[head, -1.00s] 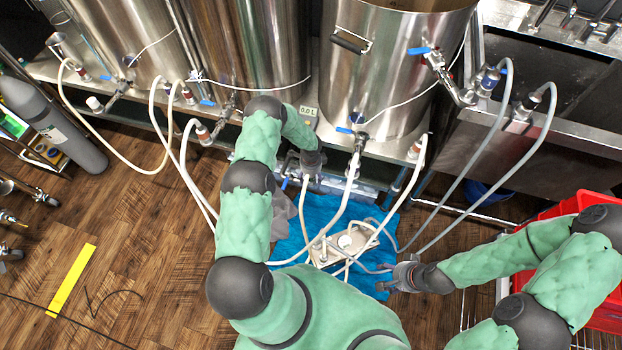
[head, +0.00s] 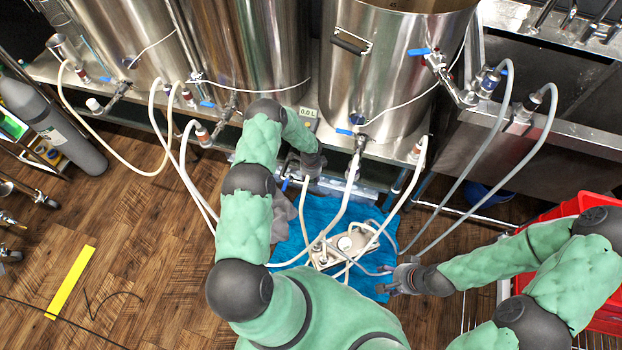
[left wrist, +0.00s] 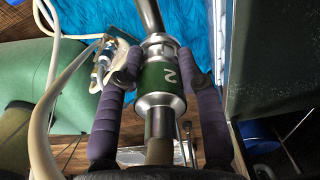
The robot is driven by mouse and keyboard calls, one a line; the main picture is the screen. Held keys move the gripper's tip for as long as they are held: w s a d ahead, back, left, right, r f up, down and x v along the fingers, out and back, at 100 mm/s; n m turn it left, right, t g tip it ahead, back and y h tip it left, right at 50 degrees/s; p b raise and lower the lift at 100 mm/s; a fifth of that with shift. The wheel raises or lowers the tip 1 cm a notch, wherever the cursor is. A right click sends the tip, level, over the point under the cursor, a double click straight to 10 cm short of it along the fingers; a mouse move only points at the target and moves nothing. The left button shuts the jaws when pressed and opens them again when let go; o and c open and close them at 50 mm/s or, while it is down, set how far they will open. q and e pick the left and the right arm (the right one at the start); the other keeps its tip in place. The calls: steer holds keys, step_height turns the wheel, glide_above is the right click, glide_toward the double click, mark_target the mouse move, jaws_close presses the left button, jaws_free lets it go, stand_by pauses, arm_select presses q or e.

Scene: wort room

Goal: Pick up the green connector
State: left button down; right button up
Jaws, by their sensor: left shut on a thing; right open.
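The green connector (left wrist: 160,77) is a metal coupling with a green band and a white letter, seen close up in the left wrist view. My left gripper (left wrist: 162,62) has its two purple-padded fingers on either side of it and is shut on it. A metal tube continues from its far end. In the head view my left gripper (head: 308,168) is low in front of the large right kettle, and the connector cannot be made out there. My right gripper (head: 388,281) is open and empty at the right edge of the blue cloth.
A pump (head: 342,246) with several white hoses stands on the blue cloth (head: 318,208). Steel kettles (head: 388,70) with blue-handled valves stand behind on a bench. A red crate (head: 560,212) is at the right. The wooden floor at left is mostly clear, with a yellow strip (head: 70,283).

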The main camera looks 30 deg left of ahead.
arm_select(q)
steer(key=shift+r, duration=0.55)
steer(key=s+d+r+p, duration=0.6)
steer(key=s+d+r, duration=0.2)
steer(key=s+r, duration=0.3)
steer(key=shift+s+r, duration=0.2)
steer(key=shift+r, duration=0.05)
steer(key=shift+r+p, duration=1.5)
steer(key=shift+r, duration=0.75)
